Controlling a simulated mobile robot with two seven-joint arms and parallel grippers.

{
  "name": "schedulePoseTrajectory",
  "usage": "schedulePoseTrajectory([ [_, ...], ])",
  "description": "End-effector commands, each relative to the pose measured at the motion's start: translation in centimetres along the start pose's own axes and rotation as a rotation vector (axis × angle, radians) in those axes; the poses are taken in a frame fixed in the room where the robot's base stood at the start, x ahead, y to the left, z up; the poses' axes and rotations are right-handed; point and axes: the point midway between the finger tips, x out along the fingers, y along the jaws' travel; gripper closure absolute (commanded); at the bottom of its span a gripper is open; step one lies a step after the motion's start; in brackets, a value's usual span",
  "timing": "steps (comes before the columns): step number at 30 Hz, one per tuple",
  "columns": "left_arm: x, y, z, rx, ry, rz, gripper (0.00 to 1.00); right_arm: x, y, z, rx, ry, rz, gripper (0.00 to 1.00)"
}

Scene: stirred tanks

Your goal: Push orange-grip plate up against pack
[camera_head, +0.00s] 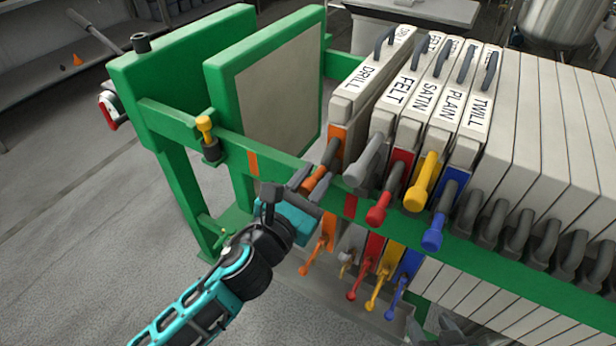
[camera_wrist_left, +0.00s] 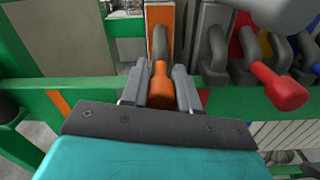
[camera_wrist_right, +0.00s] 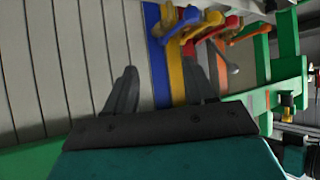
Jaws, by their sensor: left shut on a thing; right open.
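The orange-grip plate (camera_head: 352,105), labelled DRILL, hangs upright at the left of the plate row. Its orange grip (camera_head: 318,180) sticks out over the green rail; it also shows in the left wrist view (camera_wrist_left: 162,85). My left gripper (camera_head: 298,196) is shut around this grip, with one finger on each side. The pack begins with the FELT plate (camera_head: 385,125), which has a grey grip, then SATIN, PLAIN and TWILL. A narrow gap shows between DRILL and FELT. My right gripper (camera_wrist_right: 160,78) is open and empty, low in front of the coloured plate edges.
The green frame's movable head plate (camera_head: 265,95) stands left of DRILL with a wide gap between. Several plain plates (camera_head: 540,125) with dark grips fill the right. A yellow-topped pin (camera_head: 206,130) stands on the rail. Lower coloured grips (camera_head: 372,285) stick out below the rail.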

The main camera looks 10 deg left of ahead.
Motion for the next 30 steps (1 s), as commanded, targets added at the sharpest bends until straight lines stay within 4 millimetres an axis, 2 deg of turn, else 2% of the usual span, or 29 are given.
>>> schedulePoseTrajectory([
  [1, -0.1, -1.2, 0.1, -0.009, 0.002, -0.010, 1.00, 0.0, 0.0, 0.0, 0.000, 0.000, 0.000, 0.45],
  [6, -0.1, -3.1, 0.4, -0.009, 0.002, -0.012, 1.00, 0.0, 0.0, 0.0, 0.000, 0.000, 0.000, 0.45],
  [17, -0.2, -3.7, 0.6, -0.009, 0.000, -0.015, 1.00, 0.0, 0.0, 0.0, 0.000, 0.000, 0.000, 0.45],
  [18, -0.2, -3.7, 0.6, -0.010, 0.000, -0.016, 0.68, 0.0, 0.0, 0.0, 0.000, 0.000, 0.000, 0.45],
  [25, -0.1, -3.6, 0.6, -0.008, 0.000, -0.012, 0.46, 0.0, 0.0, 0.0, 0.001, 0.000, 0.000, 0.45],
  [30, -0.1, -3.4, 0.6, -0.007, -0.001, -0.009, 0.45, 0.0, 0.0, 0.0, 0.001, 0.000, 0.000, 0.45],
])
